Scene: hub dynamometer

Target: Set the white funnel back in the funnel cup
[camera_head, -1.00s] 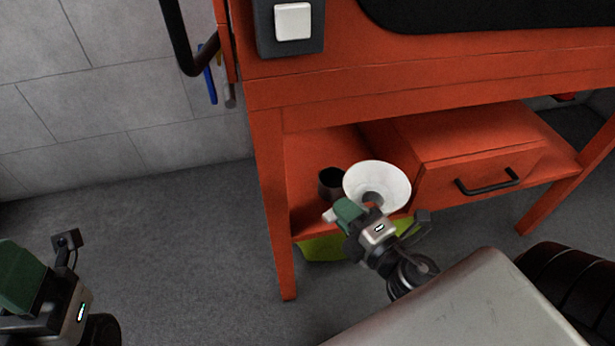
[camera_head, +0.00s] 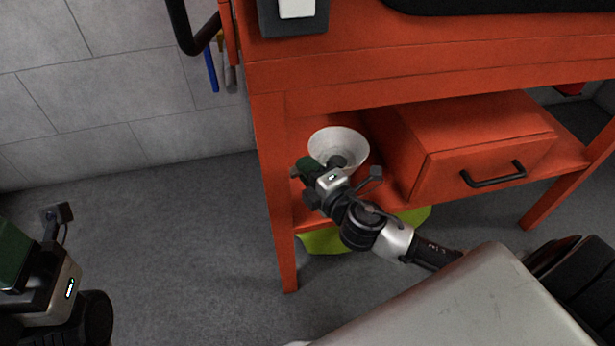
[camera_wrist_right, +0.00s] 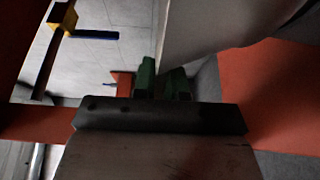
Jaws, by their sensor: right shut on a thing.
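The white funnel (camera_head: 339,143) is in my right gripper (camera_head: 312,170), over the lower orange shelf at its left end. Its wide mouth faces up and a little toward the head camera. In the right wrist view the funnel (camera_wrist_right: 205,35) is a large pale surface beside the green fingertips (camera_wrist_right: 160,80). The dark funnel cup is hidden now behind the funnel and gripper, so I cannot tell whether the funnel touches it. My left gripper (camera_head: 25,255) is at the far left, away from the shelf; its fingertips are not clearly shown.
An orange drawer box (camera_head: 480,150) with a black handle (camera_head: 493,174) stands right of the funnel on the shelf. The orange leg (camera_head: 275,200) is close on the left, and the upper bench is overhead. A yellow-green thing (camera_head: 330,240) lies below the shelf. The floor at left is clear.

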